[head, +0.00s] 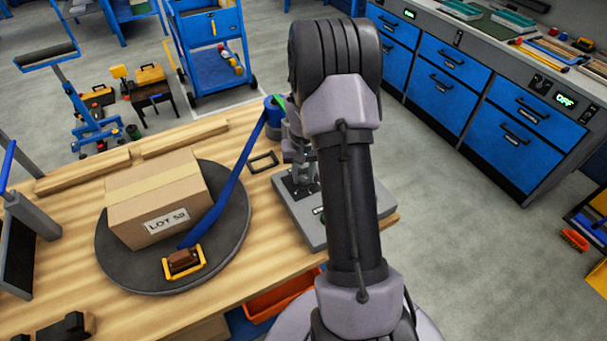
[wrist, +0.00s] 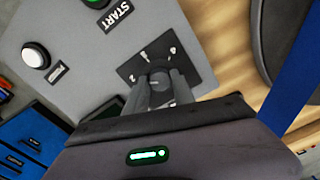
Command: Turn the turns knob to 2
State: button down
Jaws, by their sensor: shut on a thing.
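The turns knob (wrist: 159,80) is a dark round knob on a black plate (wrist: 138,68) with small white marks, set in a grey panel (wrist: 75,30). My gripper (wrist: 161,86) is shut on the knob, one finger on each side. The fingers hide part of the plate, and I cannot tell which mark the knob points to. In the head view the grey panel (head: 318,238) stands at the table's right end, and my arm hides much of it.
The panel carries a white button (wrist: 36,55) and a green START button. A carton (head: 155,200) stands on a dark turntable (head: 237,235) left of the panel. A blue strap (head: 228,185) runs from the turntable to a blue roll. Blue drawers (head: 440,95) stand at right.

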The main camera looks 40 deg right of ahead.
aim_at(303, 178)
jog(key=c, duration=1.1)
grip_release()
jog(key=shift+o, duration=0.2)
notch_tip(303, 178, up, 18)
jog(key=p, duration=0.5)
jog(key=shift+f, duration=0.25)
